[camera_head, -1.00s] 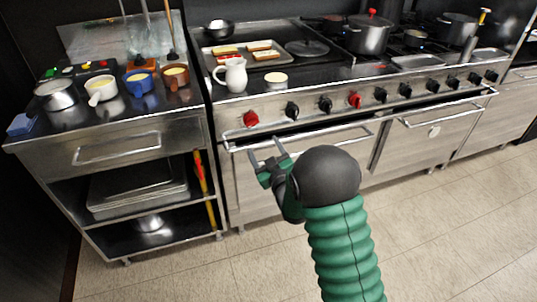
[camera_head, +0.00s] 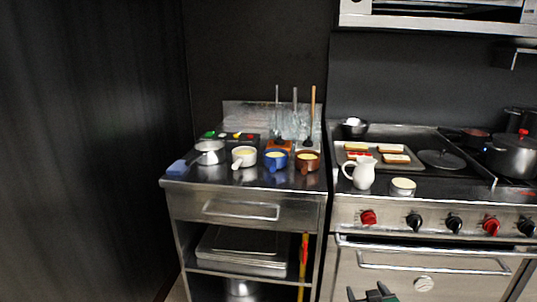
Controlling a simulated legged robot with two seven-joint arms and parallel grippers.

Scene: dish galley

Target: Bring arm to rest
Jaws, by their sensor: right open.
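My right gripper (camera_head: 368,292) shows only at the bottom edge of the head view, in front of the stove's lower door. Its two fingers stand apart with nothing between them. The rest of my right arm is cut off below the frame. My left gripper is not in view.
The steel stove (camera_head: 440,214) has knobs and a door handle (camera_head: 430,266) close behind the gripper. A white pitcher (camera_head: 362,174) and a tray of toast (camera_head: 342,158) stand on it. A steel cart (camera_head: 240,207) at left holds several mugs. A dark wall (camera_head: 85,150) fills the far left.

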